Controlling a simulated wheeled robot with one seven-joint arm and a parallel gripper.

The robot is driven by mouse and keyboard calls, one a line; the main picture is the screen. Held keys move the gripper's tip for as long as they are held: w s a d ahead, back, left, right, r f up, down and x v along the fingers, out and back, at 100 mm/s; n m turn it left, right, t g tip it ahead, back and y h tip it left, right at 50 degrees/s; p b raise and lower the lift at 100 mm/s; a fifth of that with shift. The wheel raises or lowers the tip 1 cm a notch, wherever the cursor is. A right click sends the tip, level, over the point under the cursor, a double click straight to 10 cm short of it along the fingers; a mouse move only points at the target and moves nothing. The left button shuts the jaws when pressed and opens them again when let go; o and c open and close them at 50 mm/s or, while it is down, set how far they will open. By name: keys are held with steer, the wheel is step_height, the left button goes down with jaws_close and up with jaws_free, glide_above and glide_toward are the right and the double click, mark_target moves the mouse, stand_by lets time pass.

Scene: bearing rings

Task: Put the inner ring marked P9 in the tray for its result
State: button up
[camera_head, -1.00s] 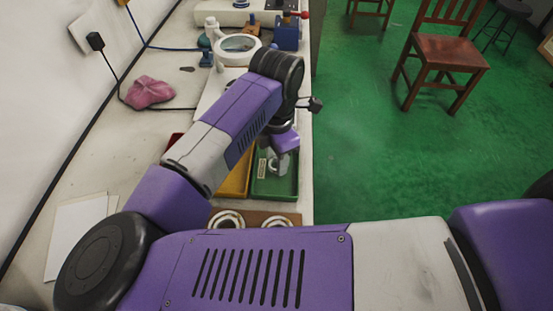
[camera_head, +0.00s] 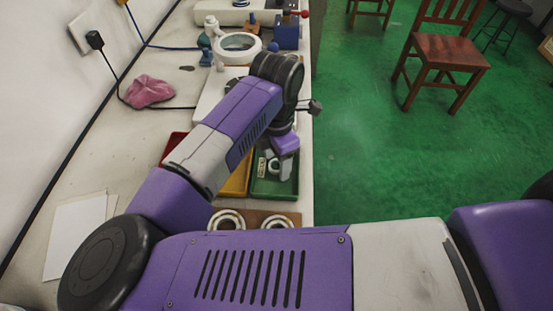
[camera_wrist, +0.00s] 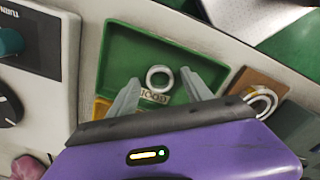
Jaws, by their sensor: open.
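A pale metal ring (camera_wrist: 160,76) lies in the green tray (camera_wrist: 118,45), near the tray's label, which seems to read GOOD. No mark on the ring is legible, so I cannot tell from these frames if it is P9. My gripper (camera_wrist: 159,79) is open, with one finger on each side of the ring in the wrist view and apart from it. In the head view the green tray (camera_head: 262,188) sits below my gripper, which partly covers it.
A yellow tray (camera_head: 238,183) and a red tray (camera_head: 173,146) stand left of the green one, partly behind my arm. A brown board (camera_head: 253,215) with rings is nearer. A white device (camera_wrist: 38,40) stands beside the green tray. A pink cloth (camera_head: 150,91) lies by the wall.

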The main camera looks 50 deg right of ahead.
step_height(320, 180, up, 12)
steer(key=shift+r, duration=0.15)
stand_by(0.3)
stand_by(0.6)
